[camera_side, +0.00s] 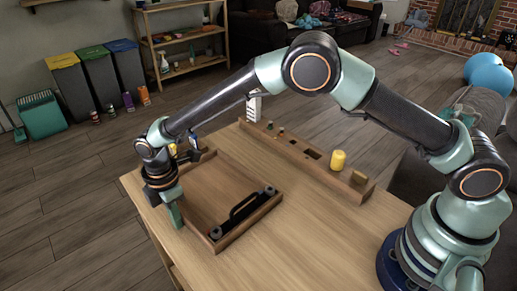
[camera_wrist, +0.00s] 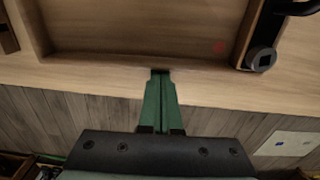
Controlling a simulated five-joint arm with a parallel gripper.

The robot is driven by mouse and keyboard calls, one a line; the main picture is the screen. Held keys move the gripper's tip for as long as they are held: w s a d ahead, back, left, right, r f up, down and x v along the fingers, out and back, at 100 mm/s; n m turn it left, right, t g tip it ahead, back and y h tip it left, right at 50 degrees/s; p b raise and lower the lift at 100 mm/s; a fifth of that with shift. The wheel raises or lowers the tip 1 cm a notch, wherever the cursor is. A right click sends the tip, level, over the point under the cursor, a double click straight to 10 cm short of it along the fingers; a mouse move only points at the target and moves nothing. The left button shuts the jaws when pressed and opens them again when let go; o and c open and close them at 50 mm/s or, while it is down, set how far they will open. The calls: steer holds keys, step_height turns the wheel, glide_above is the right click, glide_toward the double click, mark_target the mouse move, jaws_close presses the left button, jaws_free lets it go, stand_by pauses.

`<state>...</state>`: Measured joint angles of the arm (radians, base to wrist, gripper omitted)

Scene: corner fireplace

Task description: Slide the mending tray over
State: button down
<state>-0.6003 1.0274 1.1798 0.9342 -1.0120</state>
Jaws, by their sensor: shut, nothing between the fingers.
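The mending tray (camera_side: 248,225) is a shallow wooden tray on the table, with a black bar handle (camera_side: 246,207) along its right side. It fills the upper part of the wrist view, where its near wall (camera_wrist: 110,61) runs across. My gripper (camera_side: 177,222) is shut and empty, pointing down outside the tray's left side, near the table edge. In the wrist view, the green fingertips (camera_wrist: 160,73) are together just short of the near wall. I cannot tell whether they touch it. My wrist hides the tray's left corner in the side view.
A long wooden block (camera_side: 300,155) with holes lies behind the tray, carrying a yellow cylinder (camera_side: 338,160) and small pieces. Bare tabletop (camera_side: 300,230) lies to the tray's right, towards my base. The table's left edge is close to my gripper, with the floor below.

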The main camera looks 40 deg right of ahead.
mark_target(220, 197)
steer(key=shift+d, duration=0.1)
steer(key=d, duration=1.2)
steer(key=shift+w+d, duration=0.2)
steer(key=shift+d, duration=0.05)
steer(key=shift+a, duration=0.15)
